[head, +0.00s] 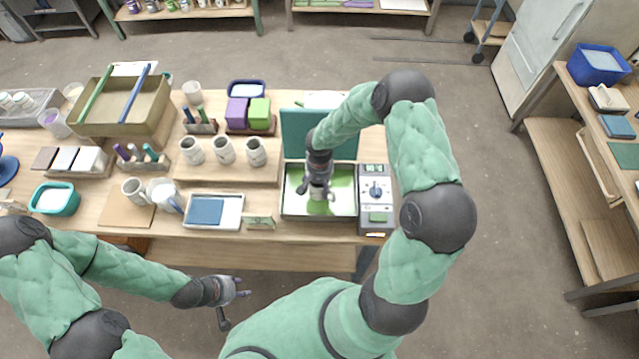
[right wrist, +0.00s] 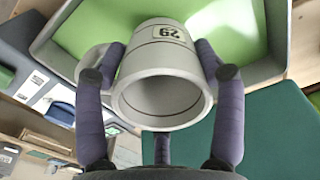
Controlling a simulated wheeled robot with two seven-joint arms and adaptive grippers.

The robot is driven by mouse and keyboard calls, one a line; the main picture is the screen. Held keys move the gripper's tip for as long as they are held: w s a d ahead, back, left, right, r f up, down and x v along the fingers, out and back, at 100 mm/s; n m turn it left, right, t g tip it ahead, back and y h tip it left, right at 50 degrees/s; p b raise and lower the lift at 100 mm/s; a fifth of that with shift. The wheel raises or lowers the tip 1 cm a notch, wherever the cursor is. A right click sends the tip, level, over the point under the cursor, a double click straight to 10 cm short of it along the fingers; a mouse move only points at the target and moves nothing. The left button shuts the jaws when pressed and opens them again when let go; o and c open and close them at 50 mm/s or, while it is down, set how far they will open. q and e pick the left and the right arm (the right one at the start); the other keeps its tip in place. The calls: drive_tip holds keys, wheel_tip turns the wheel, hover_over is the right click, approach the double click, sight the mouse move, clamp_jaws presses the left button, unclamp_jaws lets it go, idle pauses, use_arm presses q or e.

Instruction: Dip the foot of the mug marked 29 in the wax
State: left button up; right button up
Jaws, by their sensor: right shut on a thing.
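The mug marked 29 (right wrist: 163,75) is grey-white with a dark line around it, and its label shows in the right wrist view. My right gripper (head: 318,188) is shut on it, fingers on both sides of the body. In the right wrist view the mug's open mouth faces the camera and its foot points away toward the green wax. The wax (head: 338,203) fills a shallow metal pan (head: 283,205). The mug is over the pan; I cannot tell whether its foot touches the wax. My left gripper (head: 238,290) is open and empty, in front of the table.
A control box (head: 375,205) with a knob adjoins the pan's right side, and a teal panel (head: 295,135) stands behind it. A tray with a blue pad (head: 207,211) lies left of the pan. Several mugs (head: 224,150) stand on a board behind.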

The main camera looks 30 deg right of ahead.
drive_tip(key=shift+r, duration=0.15)
idle(0.4)
wheel_tip(320, 180, up, 7)
drive_tip(key=p, duration=0.4)
idle(0.4)
